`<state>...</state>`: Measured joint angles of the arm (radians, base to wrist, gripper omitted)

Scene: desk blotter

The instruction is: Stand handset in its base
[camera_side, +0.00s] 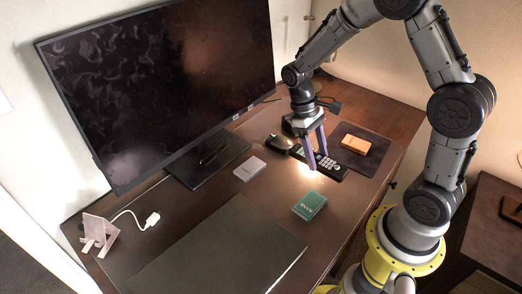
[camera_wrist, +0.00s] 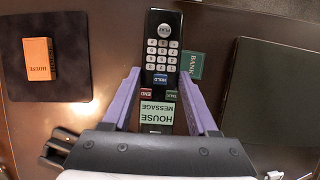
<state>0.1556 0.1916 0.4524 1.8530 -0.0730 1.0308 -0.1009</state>
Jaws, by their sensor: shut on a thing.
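The handset (camera_side: 329,165) is a long black phone with white keys, lying near the dark mat's left edge. In the wrist view the handset (camera_wrist: 162,45) points away from me, its keypad facing up and its lit screen nearest my gripper. My gripper (camera_side: 317,161) points down with its purple fingers on either side of the handset, shut on it. In the wrist view the fingers of my gripper (camera_wrist: 161,82) flank its coloured keys. I cannot tell whether the handset touches the desk.
An orange box (camera_side: 356,145) sits on the dark mat (camera_side: 379,158). A green box (camera_side: 309,205) lies in front of the handset. A grey box (camera_side: 249,168) lies left, near the monitor (camera_side: 165,85). A large dark blotter (camera_side: 220,250) covers the front. Bare desk separates these.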

